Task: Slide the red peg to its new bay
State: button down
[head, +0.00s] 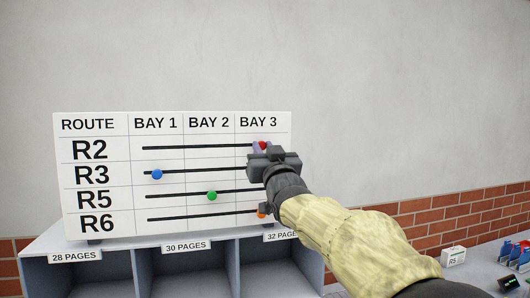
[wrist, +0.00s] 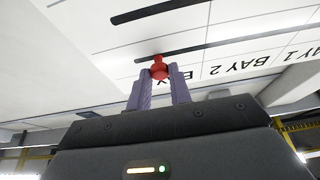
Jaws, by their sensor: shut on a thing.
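The red peg (head: 263,145) is in the top slot, in row R2, at the slot's right end under BAY 3. My gripper (head: 260,147) is at the peg, in front of the board, and hides part of it. In the wrist view the fingers of my gripper (wrist: 160,75) are shut on the red peg (wrist: 158,66). The white route board (head: 100,125) has rows R2, R3, R5 and R6 and columns BAY 1, BAY 2 and BAY 3.
A blue peg (head: 157,174) is in row R3 under BAY 1. A green peg (head: 211,195) is in row R5 under BAY 2. An orange peg (head: 261,212) is in row R6 under BAY 3. Grey page compartments (head: 186,246) stand below the board.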

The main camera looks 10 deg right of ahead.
jog(key=shift+d, duration=0.1)
jog(key=c, duration=1.3)
grip_release()
jog(key=shift+d, duration=0.2)
jog(key=shift+a, duration=0.15)
jog(key=b+v, duration=0.7)
jog(key=v, duration=1)
jog(key=shift+s+f+b, duration=0.1)
jog(key=shift+f+b, duration=0.05)
jog(key=shift+b, duration=0.15)
